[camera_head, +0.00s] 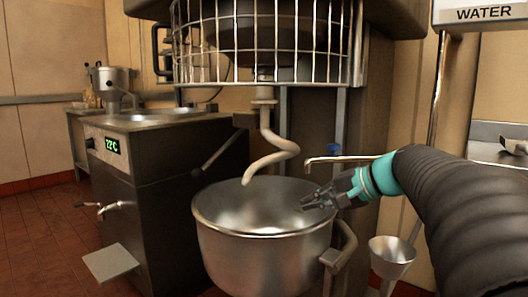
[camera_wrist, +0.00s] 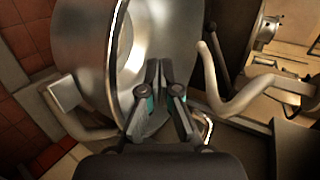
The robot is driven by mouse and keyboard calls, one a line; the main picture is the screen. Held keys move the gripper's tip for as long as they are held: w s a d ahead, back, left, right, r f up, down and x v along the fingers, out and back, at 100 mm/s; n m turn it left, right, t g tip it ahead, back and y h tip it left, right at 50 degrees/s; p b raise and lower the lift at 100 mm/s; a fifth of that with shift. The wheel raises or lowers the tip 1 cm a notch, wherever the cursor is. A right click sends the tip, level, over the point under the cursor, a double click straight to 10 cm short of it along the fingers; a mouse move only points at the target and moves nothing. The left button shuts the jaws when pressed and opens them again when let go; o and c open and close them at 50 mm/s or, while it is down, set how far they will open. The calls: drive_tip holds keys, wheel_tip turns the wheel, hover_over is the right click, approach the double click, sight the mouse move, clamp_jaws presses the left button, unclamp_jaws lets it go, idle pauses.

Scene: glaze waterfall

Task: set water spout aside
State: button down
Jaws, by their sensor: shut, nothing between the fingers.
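The water spout (camera_head: 345,158) is a thin shiny metal pipe. In the head view it comes from the right behind my arm, and its bent tip reaches over the right side of the big steel bowl (camera_head: 265,252). My gripper (camera_head: 312,198) is just below the spout, above the bowl's right rim, shut and empty. The wrist view shows my gripper (camera_wrist: 163,70) with its fingers together in front of the bowl wall (camera_wrist: 85,45). A bright curved bit of metal (camera_wrist: 208,128) beside the right finger may be the spout; I cannot tell if it touches.
A spiral dough hook (camera_head: 268,155) hangs above the bowl under a wire guard (camera_head: 200,45). A steel funnel (camera_head: 390,256) stands right of the bowl, near its handle (camera_head: 345,245). A dark cabinet (camera_head: 150,160) stands on the left. The floor at far left is clear.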

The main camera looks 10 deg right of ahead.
drive_tip(key=w+d+r+t+y+b, duration=0.1)
drive_tip(key=w+d+r+t, duration=0.15)
drive_tip(key=d, duration=0.45)
drive_tip(key=w+d+r+t+y, duration=0.1)
drive_tip(key=d+r+t, duration=0.15)
drive_tip(key=d, duration=0.35)
drive_tip(key=w+d+r+t+y+b, duration=0.1)
drive_tip(key=w+d+r, duration=0.1)
drive_tip(key=d+r, duration=0.35)
drive_tip(key=d+f+x, duration=0.1)
drive_tip(key=f+x, duration=0.1)
drive_tip(key=x, duration=0.7)
drive_tip(key=shift+w, duration=0.5)
drive_tip(key=shift+a, duration=0.15)
